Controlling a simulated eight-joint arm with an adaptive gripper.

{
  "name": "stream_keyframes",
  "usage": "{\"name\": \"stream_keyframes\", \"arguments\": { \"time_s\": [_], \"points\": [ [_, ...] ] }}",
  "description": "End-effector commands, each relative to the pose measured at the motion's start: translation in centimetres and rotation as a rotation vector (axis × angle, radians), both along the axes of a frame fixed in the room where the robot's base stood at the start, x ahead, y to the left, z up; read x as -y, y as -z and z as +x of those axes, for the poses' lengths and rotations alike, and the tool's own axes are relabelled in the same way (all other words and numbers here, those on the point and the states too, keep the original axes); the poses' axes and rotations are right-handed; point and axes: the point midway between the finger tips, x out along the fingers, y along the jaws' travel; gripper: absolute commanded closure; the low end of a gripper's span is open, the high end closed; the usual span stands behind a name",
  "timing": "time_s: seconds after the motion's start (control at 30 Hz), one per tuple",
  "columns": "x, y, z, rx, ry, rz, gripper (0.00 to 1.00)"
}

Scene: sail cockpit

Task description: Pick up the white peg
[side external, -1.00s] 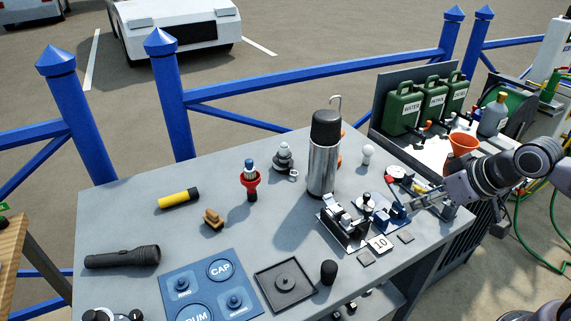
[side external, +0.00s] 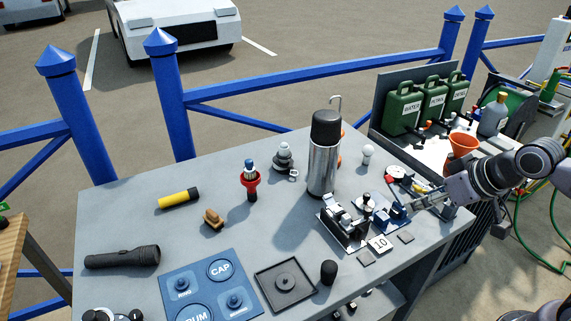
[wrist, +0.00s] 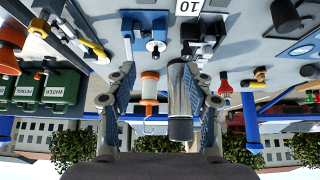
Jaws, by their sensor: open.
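No piece is plainly marked as the white peg. A small white round-headed piece (side external: 368,152) stands near the table's back right edge, behind the blue device; I cannot tell whether it is the peg. A pale knob (side external: 369,198) also shows on the small fixture, with a white-tipped part (wrist: 152,45) on the blue device in the wrist view. My gripper (side external: 408,205) is at the right end of the table, beside the blue device. In the wrist view my gripper (wrist: 161,78) has its two fingers wide apart, with nothing seen held between them.
A tall steel flask (side external: 322,165) stands left of the fixtures. An orange and white lantern (wrist: 149,88) shows beside it in the wrist view. A black and silver fixture (side external: 342,222) and a "10" card (side external: 380,244) sit in front. Green cans (side external: 402,108) stand behind right.

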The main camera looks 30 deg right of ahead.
Motion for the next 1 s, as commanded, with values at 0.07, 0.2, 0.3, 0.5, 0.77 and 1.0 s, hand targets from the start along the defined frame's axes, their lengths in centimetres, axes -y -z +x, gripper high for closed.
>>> {"name": "stream_keyframes", "arguments": {
  "time_s": [0.07, 0.2, 0.3, 0.5, 0.77, 1.0],
  "points": [
    [0.0, 0.0, 0.0, 0.000, 0.000, 0.000, 0.48],
    [0.0, 0.0, 0.0, 0.000, 0.000, 0.000, 0.39],
    [0.0, 0.0, 0.0, 0.000, 0.000, 0.000, 0.39],
    [0.1, -0.3, 0.4, -0.005, 0.018, 0.006, 0.39],
    [1.6, -3.0, 5.0, -0.056, 0.226, 0.079, 0.39],
    [3.5, -4.4, 11.1, -0.100, 0.493, 0.156, 0.39]
  ]
}}
